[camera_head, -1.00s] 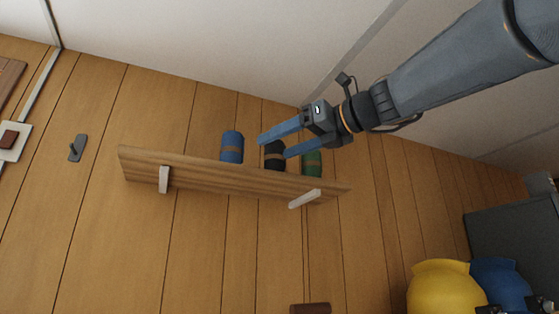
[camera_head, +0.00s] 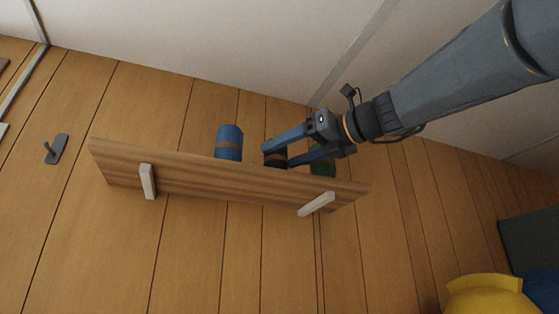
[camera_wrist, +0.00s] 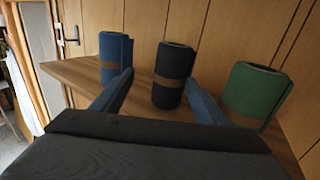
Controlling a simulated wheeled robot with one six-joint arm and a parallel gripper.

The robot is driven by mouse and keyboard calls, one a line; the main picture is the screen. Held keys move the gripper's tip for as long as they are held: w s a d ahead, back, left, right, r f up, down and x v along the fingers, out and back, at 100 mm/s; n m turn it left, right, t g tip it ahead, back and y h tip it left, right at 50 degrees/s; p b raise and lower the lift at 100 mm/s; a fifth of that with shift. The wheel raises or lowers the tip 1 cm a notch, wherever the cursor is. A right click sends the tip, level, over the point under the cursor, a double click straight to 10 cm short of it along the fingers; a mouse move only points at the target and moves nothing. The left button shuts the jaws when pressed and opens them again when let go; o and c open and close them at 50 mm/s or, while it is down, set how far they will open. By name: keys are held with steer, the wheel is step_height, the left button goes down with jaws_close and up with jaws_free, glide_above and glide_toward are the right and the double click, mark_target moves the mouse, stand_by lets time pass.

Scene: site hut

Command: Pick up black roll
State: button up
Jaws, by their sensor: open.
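The black roll (camera_wrist: 173,76), with a brown band around it, stands upright on a wooden wall shelf (camera_head: 200,177). In the head view the black roll (camera_head: 275,157) is partly hidden by my fingers and the shelf. My gripper (camera_head: 276,153) is open above the shelf. In the wrist view my gripper (camera_wrist: 160,92) has one finger on each side of the black roll's line, with the roll between or just beyond the fingertips; I cannot tell how deep it is. No contact shows.
A blue roll (camera_wrist: 115,57) stands to the left of the black roll and a green roll (camera_wrist: 256,94) to the right, both close to my fingers. A yellow helmet (camera_head: 486,296) shows at lower right.

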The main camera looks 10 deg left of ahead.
mark_target(267, 159)
steer(key=shift+w+p+x, duration=0.2)
steer(key=shift+p+x, duration=0.45)
steer(key=shift+x, duration=0.65)
steer(key=x, duration=0.1)
steer(key=p+x, duration=0.2)
steer(key=x, duration=0.1)
steer(key=shift+w+r, duration=0.2)
steer(key=shift+r, duration=0.2)
steer(key=c, duration=1.1)
steer(key=shift+c, duration=0.7)
steer(key=shift+r, duration=0.1)
